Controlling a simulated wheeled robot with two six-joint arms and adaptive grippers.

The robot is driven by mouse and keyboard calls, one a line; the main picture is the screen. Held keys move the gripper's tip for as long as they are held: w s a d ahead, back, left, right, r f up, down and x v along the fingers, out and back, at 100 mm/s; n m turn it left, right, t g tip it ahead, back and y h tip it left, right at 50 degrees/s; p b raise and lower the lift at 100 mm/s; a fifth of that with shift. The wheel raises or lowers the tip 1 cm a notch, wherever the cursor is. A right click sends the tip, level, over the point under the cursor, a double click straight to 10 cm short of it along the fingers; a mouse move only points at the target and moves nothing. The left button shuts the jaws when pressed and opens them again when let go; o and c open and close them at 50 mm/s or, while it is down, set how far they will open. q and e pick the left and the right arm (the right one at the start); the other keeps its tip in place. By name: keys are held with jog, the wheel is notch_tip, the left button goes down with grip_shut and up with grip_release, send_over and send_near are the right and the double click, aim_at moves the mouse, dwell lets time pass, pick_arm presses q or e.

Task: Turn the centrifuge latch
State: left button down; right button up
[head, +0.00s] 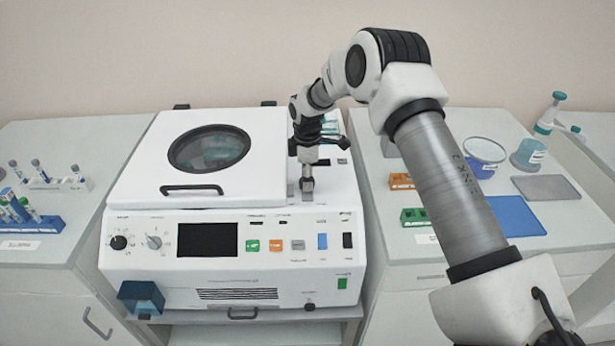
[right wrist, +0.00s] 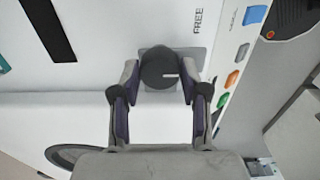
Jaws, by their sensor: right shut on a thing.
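The white centrifuge (head: 130,225) stands in the middle of the head view, with its lid down. Its latch is a dark round knob (right wrist: 158,62) with a short white mark, on a grey plate in the right wrist view. My right gripper (head: 307,184) reaches down onto the top right of the centrifuge. It is shut on the latch knob, one finger on each side, and hides most of it in the head view. My left gripper is not in view.
The lid (head: 245,190) has a round window and a dark handle (head: 192,190). Tube racks (head: 42,226) stand on the left bench. The right bench holds small green and orange racks, a blue mat (head: 515,216) and a grey mat (head: 546,188).

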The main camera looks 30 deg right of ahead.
jog(key=o, duration=1.1)
jog(key=shift+f, duration=0.15)
jog(key=shift+o, duration=0.2)
notch_tip(320, 180, up, 12)
jog(key=shift+a, duration=0.1)
